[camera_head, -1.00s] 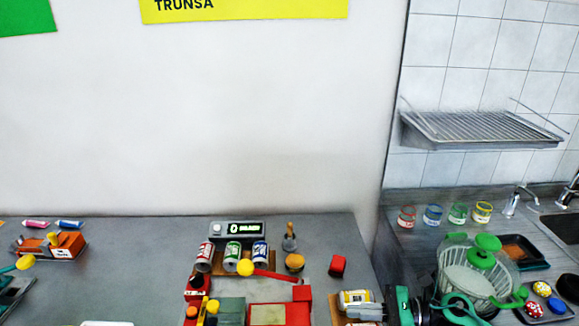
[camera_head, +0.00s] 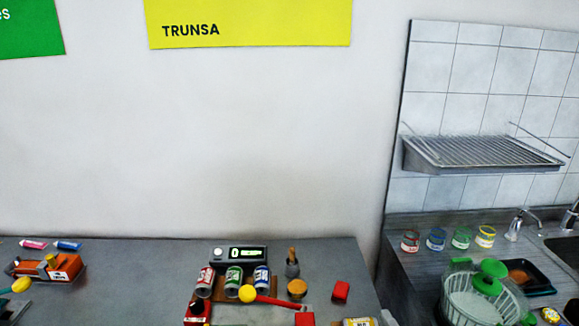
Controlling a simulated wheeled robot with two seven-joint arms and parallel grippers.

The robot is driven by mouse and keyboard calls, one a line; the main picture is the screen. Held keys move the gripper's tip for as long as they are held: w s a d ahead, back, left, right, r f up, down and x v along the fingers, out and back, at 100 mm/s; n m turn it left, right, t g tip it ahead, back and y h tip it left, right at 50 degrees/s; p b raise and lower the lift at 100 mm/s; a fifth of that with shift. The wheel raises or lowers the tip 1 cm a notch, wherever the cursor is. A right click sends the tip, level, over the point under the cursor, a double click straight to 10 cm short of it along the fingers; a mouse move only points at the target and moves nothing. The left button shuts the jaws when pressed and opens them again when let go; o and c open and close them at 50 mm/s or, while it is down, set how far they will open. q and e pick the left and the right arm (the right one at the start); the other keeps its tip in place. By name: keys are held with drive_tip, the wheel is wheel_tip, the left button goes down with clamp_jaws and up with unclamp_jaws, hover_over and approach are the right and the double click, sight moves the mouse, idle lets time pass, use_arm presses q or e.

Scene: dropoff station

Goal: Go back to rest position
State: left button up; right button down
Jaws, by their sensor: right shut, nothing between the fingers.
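Only a small part of my right gripper (camera_head: 388,318) shows at the bottom edge of the head view, right of the yellow-labelled can (camera_head: 358,322). It is shut and empty; most of it is cut off by the frame. My left gripper is not in view.
On the right counter stand several glasses (camera_head: 461,238) and a basket (camera_head: 474,303) beneath a wall rack (camera_head: 480,152).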

drive_tip(key=s+d+f+m+g+h, duration=0.1)
drive_tip(key=s+f+m+g, duration=0.1)
drive_tip(key=s+f+m, duration=0.1)
drive_tip(key=s+d+f+m+g+h, duration=0.1)
drive_tip(key=s+f+m+g+h, duration=0.1)
drive_tip(key=f+m, duration=0.1)
drive_tip(key=s+d+f+m+g+h, duration=0.1)
drive_tip(key=s+f+m+g, duration=0.1)
drive_tip(key=s+f+m, duration=0.1)
drive_tip(key=shift+s+d+m+h, duration=0.25)
drive_tip(key=shift+s+m+h, duration=0.05)
drive_tip(key=shift+m, duration=0.6)
drive_tip(key=s+a+f+m+g+y, duration=0.1)
drive_tip(key=s+f+m+g, duration=0.25)
drive_tip(key=s, duration=0.45)
drive_tip(key=s+a+f+m+g, duration=0.1)
drive_tip(key=s+f+m+g, duration=0.15)
drive_tip(key=s+g, duration=0.4)
wheel_tip(320, 180, down, 30)
drive_tip(key=s+f, duration=0.1)
drive_tip(key=s, duration=0.1)
drive_tip(key=s+d+f, duration=0.1)
drive_tip(key=s+f, duration=0.8)
drive_tip(key=s+d+f+g, duration=0.1)
drive_tip(key=s+d+f, duration=0.1)
drive_tip(key=s+f, duration=0.8)
drive_tip(key=shift+s+d+f, duration=0.2)
drive_tip(key=shift+s+d, duration=0.05)
drive_tip(key=shift+d, duration=0.05)
